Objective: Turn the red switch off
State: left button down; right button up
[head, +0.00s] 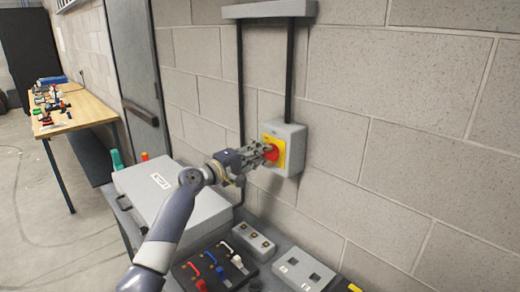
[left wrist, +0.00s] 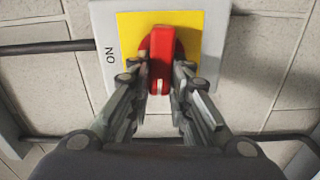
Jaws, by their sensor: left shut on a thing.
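The red switch (head: 270,153) sits on a yellow plate (head: 279,143) on a grey box (head: 296,136) fixed to the block wall. In the left wrist view the red handle (left wrist: 161,57) points along the picture's up-down direction, and "ON" is printed to its left on the grey box (left wrist: 108,50). My left gripper (head: 266,154) is at the switch, with a finger on each side of the handle, shut on it. The gripper hides part of the switch in the head view. My right gripper is not in view.
Below the switch is a bench with a grey case (head: 165,195), a black panel with coloured levers (head: 215,268) and grey boxes (head: 303,270). A wooden table (head: 85,110) with small parts stands at left beside a grey door (head: 137,70).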

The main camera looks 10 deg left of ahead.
pick_arm(q)
jog(key=shift+n, duration=0.5)
jog(key=shift+f, duration=0.1)
jog(key=c, duration=1.5)
grip_release()
jog(key=shift+a, duration=0.1)
jog(key=v, duration=1.2)
jog(key=shift+f, duration=0.1)
